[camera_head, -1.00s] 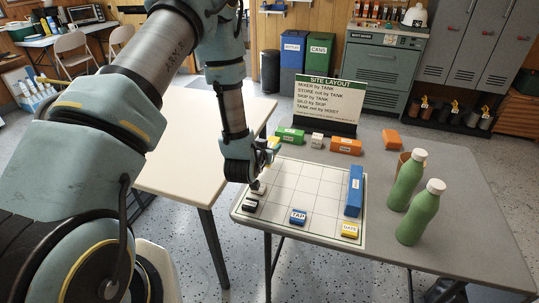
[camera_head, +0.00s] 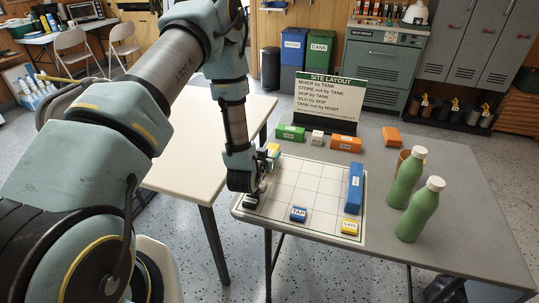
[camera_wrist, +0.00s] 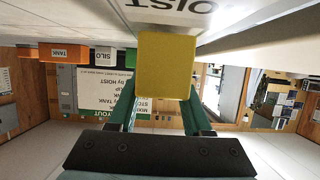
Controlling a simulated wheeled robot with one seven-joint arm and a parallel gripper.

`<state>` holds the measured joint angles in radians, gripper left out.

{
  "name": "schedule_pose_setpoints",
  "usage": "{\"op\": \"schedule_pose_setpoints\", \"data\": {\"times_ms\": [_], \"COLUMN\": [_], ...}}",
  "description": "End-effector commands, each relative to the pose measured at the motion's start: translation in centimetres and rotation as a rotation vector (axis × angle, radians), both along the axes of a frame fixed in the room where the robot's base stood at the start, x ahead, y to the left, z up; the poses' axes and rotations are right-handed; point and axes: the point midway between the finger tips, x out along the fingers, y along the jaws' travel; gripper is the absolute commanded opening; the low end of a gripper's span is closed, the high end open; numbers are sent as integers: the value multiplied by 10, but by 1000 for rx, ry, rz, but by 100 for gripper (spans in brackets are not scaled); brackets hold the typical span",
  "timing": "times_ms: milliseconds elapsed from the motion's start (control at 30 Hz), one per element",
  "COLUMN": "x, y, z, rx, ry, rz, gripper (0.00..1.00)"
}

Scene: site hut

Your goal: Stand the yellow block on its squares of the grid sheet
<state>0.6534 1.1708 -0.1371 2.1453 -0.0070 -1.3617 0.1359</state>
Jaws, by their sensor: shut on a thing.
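My gripper (camera_head: 262,170) is shut on the yellow block (camera_head: 273,149) and reaches over the left side of the grid sheet (camera_head: 309,184). In the wrist view the yellow block (camera_wrist: 166,65) sits between the two fingertips, its plain face toward me. In the head view the gripper hides much of the block. I cannot tell whether it touches the sheet. On the sheet are a dark block with a white label (camera_head: 250,202), a blue TAP block (camera_head: 298,214), a yellow labelled block (camera_head: 350,227) and a tall blue block (camera_head: 355,188).
The SITE LAYOUT sign (camera_head: 330,97) stands behind the sheet. Before it are a green block (camera_head: 290,132), a white block (camera_head: 318,138) and an orange block (camera_head: 346,144). Two green bottles (camera_head: 419,209) stand to the right. The sheet's middle squares are clear.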

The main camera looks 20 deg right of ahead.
Motion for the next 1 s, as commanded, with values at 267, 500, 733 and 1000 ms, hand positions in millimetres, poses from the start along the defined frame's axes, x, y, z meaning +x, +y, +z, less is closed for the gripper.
{"op": "schedule_pose_setpoints", "data": {"times_ms": [267, 500, 733, 1000], "x": [-2, -2, -2, -17], "y": [3, 3, 4, 17], "z": [-13, -15, -13, 2], "rx": [10, 12, 13, 13], "ry": [11, 12, 13, 14], "rz": [1, 1, 1, 1], "gripper": [61, 80, 80, 80]}}
